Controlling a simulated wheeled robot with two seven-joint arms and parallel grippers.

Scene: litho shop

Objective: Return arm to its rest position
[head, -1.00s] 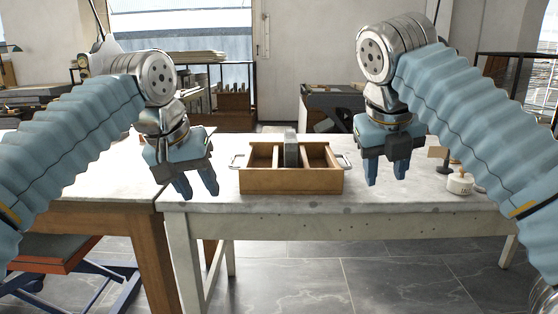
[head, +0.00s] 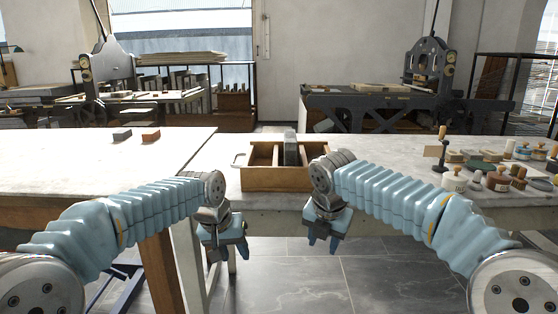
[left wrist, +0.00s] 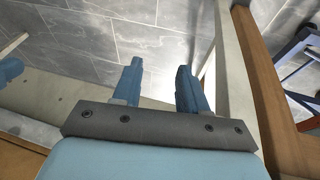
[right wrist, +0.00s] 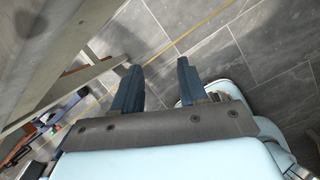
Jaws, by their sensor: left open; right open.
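My left gripper (head: 229,253) hangs in front of the table's front edge, fingers down, open and empty. Its two blue fingers (left wrist: 157,88) show apart in the left wrist view, with only floor and table parts beyond them. My right gripper (head: 322,243) hangs in front of the same edge further right, also open and empty. Its fingers (right wrist: 157,88) stand apart over the floor in the right wrist view. Both arms are bent low in front of the table.
A wooden tray (head: 275,184) with a grey block (head: 291,149) in it stands on the pale table (head: 405,165). Stamps and bottles (head: 498,180) crowd the table's right side. Two small blocks (head: 150,135) lie on the left table (head: 70,160). Tiled floor (head: 300,285) lies below.

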